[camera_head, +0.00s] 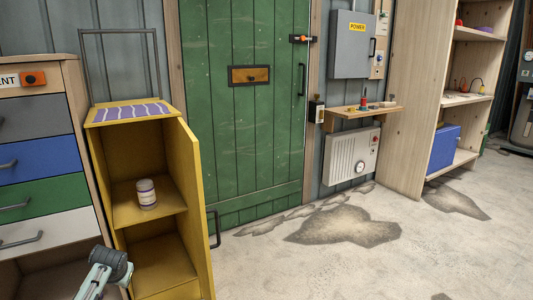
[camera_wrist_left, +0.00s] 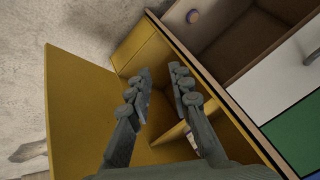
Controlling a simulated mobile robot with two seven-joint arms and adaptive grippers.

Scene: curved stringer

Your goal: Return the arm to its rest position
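Part of my left arm (camera_head: 104,272) shows at the bottom left of the head view, in front of the yellow cabinet (camera_head: 188,210). My left gripper (camera_wrist_left: 160,75) shows in the left wrist view with its two fingers apart and nothing held between the fingertips. The yellow cabinet (camera_wrist_left: 75,110) lies behind the fingers there, with its open door on the left. A white can with a purple band (camera_head: 146,194) stands upright on the cabinet's middle shelf, apart from my arm. My right arm and right gripper are not in view.
A drawer unit (camera_head: 38,117) with grey, blue, green and white drawers stands left of the cabinet. A green door (camera_head: 245,130) is behind. A wooden shelf unit (camera_head: 405,100) with a blue box (camera_head: 444,148) stands at right. The concrete floor (camera_head: 350,265) in front is clear.

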